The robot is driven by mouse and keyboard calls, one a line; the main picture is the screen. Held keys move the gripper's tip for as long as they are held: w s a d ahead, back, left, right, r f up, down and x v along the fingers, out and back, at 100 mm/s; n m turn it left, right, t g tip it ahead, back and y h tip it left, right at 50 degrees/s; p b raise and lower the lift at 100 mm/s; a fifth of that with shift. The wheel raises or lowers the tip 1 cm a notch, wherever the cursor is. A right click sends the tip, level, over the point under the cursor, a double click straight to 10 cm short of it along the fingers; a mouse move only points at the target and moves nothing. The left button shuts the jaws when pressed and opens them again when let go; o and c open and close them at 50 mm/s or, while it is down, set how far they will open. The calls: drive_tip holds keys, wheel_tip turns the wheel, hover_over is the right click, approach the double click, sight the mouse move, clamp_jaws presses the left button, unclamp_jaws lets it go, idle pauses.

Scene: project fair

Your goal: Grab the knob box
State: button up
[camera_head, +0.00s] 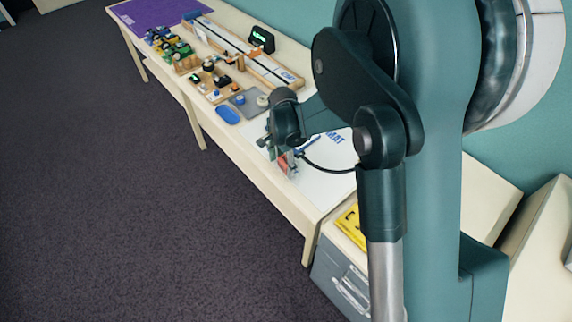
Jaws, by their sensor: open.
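My gripper (278,155) hangs over the near part of the long table, by a white mat (318,182) with blue lettering. It is open, seen small and from the side, partly hidden by my own arm. A small red and grey thing (287,164) shows right at the fingertips. I cannot tell whether it is the knob box, or whether the fingers touch it. No other thing in view can be surely told as the knob box.
Left of my gripper lie a blue oval piece (228,114) and a grey plate (243,103). Farther back are several small wooden and coloured pieces, a long wooden track (240,52) and a black display box (262,39). A yellow item (350,226) lies at the near end.

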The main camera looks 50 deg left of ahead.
sight(283, 162)
drive_tip(key=c, duration=1)
drive_tip(key=shift+r, duration=0.1)
wheel_tip(283, 162, up, 10)
drive_tip(key=shift+f+p, duration=0.1)
drive_tip(key=shift+p, duration=0.8)
